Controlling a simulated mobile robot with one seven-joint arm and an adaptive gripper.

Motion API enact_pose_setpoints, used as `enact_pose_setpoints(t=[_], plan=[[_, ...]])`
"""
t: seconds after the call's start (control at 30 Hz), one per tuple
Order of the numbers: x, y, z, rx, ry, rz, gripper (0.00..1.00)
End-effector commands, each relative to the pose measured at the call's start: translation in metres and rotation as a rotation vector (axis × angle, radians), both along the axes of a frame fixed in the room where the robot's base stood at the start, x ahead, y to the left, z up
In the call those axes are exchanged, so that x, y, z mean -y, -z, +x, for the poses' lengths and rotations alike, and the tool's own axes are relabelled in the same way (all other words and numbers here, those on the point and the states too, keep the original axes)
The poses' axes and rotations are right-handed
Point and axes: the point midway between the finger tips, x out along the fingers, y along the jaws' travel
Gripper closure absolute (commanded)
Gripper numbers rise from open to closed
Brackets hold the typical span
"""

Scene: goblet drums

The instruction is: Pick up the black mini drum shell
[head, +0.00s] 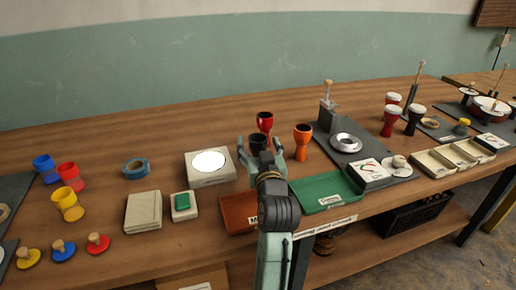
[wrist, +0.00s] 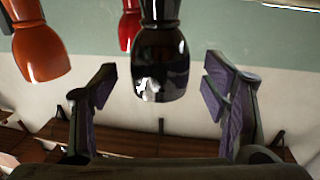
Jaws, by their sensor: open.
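The black mini drum shell (head: 257,143) is a glossy goblet shape on the wooden table. It also shows in the wrist view (wrist: 161,60), where it appears upside down at the top centre. My gripper (head: 260,139) is open, with one finger to each side of the black shell in the head view. In the wrist view my gripper (wrist: 158,78) shows a gap between each finger and the shell, and I see no contact. The lower part of the shell is hidden by my gripper in the head view.
A red shell (head: 265,121) stands just behind and an orange shell (head: 302,138) stands close on the right. A white box with a round disc (head: 209,161) is on the left. A brown tray (head: 236,213) and a green tray (head: 326,191) lie along the front.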

Motion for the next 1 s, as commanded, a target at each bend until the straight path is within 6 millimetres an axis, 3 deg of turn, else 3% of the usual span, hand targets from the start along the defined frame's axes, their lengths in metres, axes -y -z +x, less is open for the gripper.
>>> enact_pose_setpoints(t=[0.13,0.4,1.0], plan=[[-0.003,-0.001,0.015,0.0,-0.001,-0.001,0.32],[-0.003,0.0,0.018,0.0,0.0,-0.001,0.32],[-0.003,0.0,0.017,0.0,0.0,-0.001,0.72]])
